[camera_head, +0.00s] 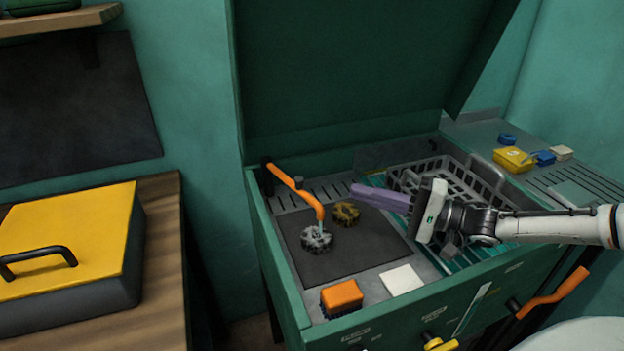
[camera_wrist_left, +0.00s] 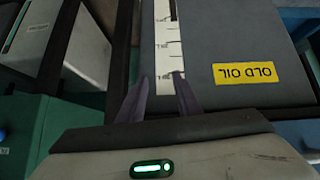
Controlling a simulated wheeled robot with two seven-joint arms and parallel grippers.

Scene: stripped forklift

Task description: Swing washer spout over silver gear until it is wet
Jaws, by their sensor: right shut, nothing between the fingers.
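The orange washer spout (camera_head: 298,187) reaches from the back left corner of the washer basin, with its bent end down over the silver gear (camera_head: 317,239). A thin pale bit shows between the spout end and the gear; I cannot tell if it is nozzle or liquid. Whether the gear is wet is unclear. A brassy gear (camera_head: 346,213) lies just behind and to the right. My right gripper (camera_head: 356,190) is shut and empty, its purple fingers pointing left, to the right of the spout and apart from it. My left gripper (camera_wrist_left: 160,80) shows only in the left wrist view, open and empty.
A grey basket (camera_head: 450,172) stands behind my right gripper. An orange brush (camera_head: 342,297) and a white block (camera_head: 402,280) lie at the basin's front. The raised lid (camera_head: 350,70) stands behind. An "OLD OIL" container (camera_wrist_left: 245,45) is near my left gripper.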

